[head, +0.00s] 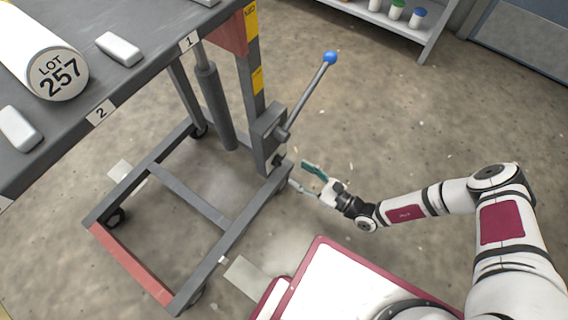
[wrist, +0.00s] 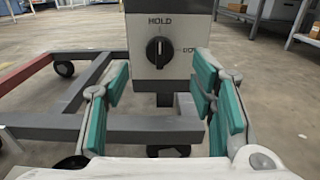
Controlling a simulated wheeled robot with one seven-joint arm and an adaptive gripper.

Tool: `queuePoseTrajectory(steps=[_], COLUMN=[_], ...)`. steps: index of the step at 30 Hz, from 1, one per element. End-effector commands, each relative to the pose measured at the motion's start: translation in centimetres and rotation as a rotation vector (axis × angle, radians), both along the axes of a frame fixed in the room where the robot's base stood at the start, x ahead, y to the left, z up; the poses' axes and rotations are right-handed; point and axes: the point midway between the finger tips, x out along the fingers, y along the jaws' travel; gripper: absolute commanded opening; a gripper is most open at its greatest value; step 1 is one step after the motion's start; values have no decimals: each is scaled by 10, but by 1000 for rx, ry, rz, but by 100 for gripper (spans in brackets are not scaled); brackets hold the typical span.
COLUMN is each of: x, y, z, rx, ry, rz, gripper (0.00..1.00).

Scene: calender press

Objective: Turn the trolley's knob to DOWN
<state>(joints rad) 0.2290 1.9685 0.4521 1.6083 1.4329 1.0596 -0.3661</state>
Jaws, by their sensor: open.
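The trolley's black round knob (wrist: 159,51) sits on a pale plate (wrist: 150,70) on the trolley's post. Its white mark points straight up towards the word HOLD. In the head view my gripper (head: 301,177) is beside the foot of the trolley's post (head: 257,90).
A lever with a blue ball (head: 330,57) rises from the post above my gripper. The trolley's grey base frame (head: 190,195) spreads to the left. Its top (head: 75,125) bears a LOT 257 roll (head: 35,50). Shelves (head: 435,35) stand at the back; floor to the right is clear.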

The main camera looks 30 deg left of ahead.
Motion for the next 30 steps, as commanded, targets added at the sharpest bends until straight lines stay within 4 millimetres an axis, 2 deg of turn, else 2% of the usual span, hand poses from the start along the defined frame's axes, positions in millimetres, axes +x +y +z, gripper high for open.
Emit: queuePoseTrajectory(steps=[1, 6, 12, 17, 25, 30], x=[0, 3, 5, 6, 6, 6], y=[11, 42, 66, 73, 74, 74], z=[-2, -2, -1, 0, 0, 0], rx=[2, 1, 0, 0, 0, 0], ry=[-1, -2, -1, -1, -1, -1], rz=[3, 3, 3, 0, 0, 1], gripper=[51, 51, 51, 51, 51, 13])
